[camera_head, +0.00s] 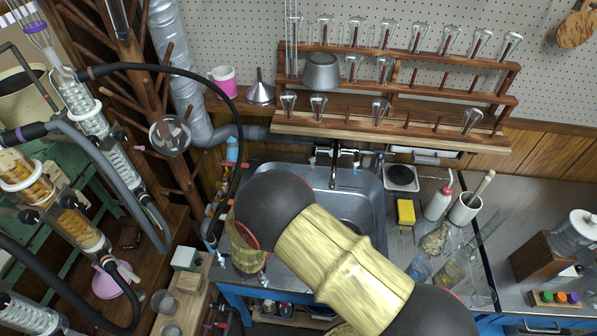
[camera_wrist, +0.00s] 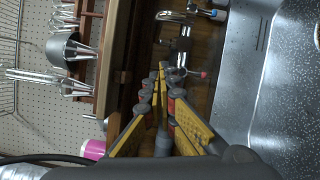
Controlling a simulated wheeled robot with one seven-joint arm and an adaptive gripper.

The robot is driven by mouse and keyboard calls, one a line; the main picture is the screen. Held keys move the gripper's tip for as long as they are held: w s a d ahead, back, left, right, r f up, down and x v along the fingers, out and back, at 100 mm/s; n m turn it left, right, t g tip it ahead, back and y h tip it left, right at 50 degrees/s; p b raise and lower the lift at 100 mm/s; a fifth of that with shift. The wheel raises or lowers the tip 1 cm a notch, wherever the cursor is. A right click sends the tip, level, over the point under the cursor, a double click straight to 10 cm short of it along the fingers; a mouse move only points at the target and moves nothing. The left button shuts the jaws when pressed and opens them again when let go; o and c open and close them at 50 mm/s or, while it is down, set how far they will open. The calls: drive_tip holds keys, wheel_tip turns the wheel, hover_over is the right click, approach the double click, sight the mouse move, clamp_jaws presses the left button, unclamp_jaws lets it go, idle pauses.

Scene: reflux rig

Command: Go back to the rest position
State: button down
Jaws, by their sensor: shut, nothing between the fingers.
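My gripper (camera_wrist: 162,72) shows in the wrist view, with its yellow and grey fingers converging to closed tips. Nothing is held between them. The tips point toward the sink's faucet (camera_wrist: 183,55), which lies just beyond them in the picture; I cannot tell the gap. In the head view my yellow and black arm reaches over the front of the steel sink (camera_head: 371,195) and covers part of it. The gripper's fingers are not clearly visible there.
A wooden rack (camera_head: 440,128) of upturned glassware stands behind the sink. Glass columns (camera_head: 85,110) and black hoses are on the left. A yellow sponge (camera_head: 405,212), a wash bottle (camera_head: 439,203) and glassware crowd the right counter. A pink-and-white mug (camera_head: 224,80) sits at back left.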

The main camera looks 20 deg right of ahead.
drive_tip(key=shift+a, duration=0.1)
drive_tip(key=w+a+r+m+y, duration=0.4)
drive_tip(key=w+a+r+y, duration=0.1)
drive_tip(key=w+r+y, duration=0.35)
drive_tip(key=s+a+r+m+g+y, duration=0.1)
drive_tip(key=s+r+y, duration=0.2)
drive_tip(key=r, duration=0.3)
drive_tip(key=s+a+r+m+y, duration=0.1)
drive_tip(key=s+a+r+y, duration=0.15)
drive_tip(key=r, duration=0.35)
drive_tip(key=s+d+r+m+g, duration=0.1)
drive_tip(key=s+d, duration=0.5)
drive_tip(key=s, duration=0.9)
drive_tip(key=s+d+r+m+g+h, duration=0.1)
drive_tip(key=s+d+m+g, duration=0.3)
drive_tip(key=s, duration=1.1)
drive_tip(key=shift+d+g, duration=0.9)
drive_tip(key=shift+d, duration=0.15)
